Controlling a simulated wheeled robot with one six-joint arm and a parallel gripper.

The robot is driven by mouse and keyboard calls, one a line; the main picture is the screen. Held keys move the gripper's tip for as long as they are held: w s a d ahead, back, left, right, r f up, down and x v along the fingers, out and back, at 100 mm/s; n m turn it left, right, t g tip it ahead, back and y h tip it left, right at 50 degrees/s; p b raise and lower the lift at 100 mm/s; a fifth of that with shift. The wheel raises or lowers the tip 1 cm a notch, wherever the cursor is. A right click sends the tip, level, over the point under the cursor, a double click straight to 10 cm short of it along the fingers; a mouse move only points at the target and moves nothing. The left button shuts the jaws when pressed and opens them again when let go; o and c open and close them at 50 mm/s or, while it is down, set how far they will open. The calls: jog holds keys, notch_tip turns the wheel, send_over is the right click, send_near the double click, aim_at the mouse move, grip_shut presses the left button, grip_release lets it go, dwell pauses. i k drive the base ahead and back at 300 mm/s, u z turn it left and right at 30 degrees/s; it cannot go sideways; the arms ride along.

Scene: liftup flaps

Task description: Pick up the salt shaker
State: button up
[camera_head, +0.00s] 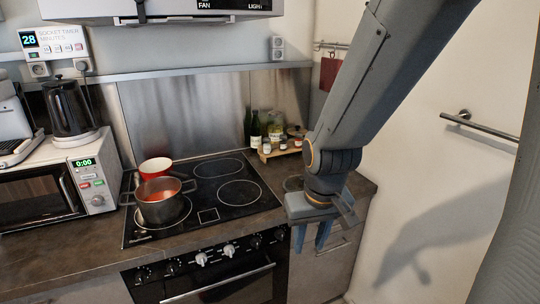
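Several small jars and bottles stand on a wooden tray (264,157) at the back right corner of the counter. Small jars (283,144) with dark or light lids are at the tray's front. I cannot tell which of them, if any, is the salt shaker. My gripper (311,238) points down at the counter's front right edge, nearer to me than the tray. Its two bluish fingers are apart with nothing visible between them. My arm and gripper hide part of the counter's right end.
A black cooktop (208,196) lies left of my gripper, with a metal pot (160,209) and a red pot (155,167) on it. A microwave (50,192) and kettle (68,108) are at the left. A range hood (160,9) hangs above. A wall rail (490,130) is at the right.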

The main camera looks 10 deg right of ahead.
aim_at(267, 143)
jog(key=z, duration=0.45)
jog(key=i, duration=0.85)
jog(key=u, duration=0.05)
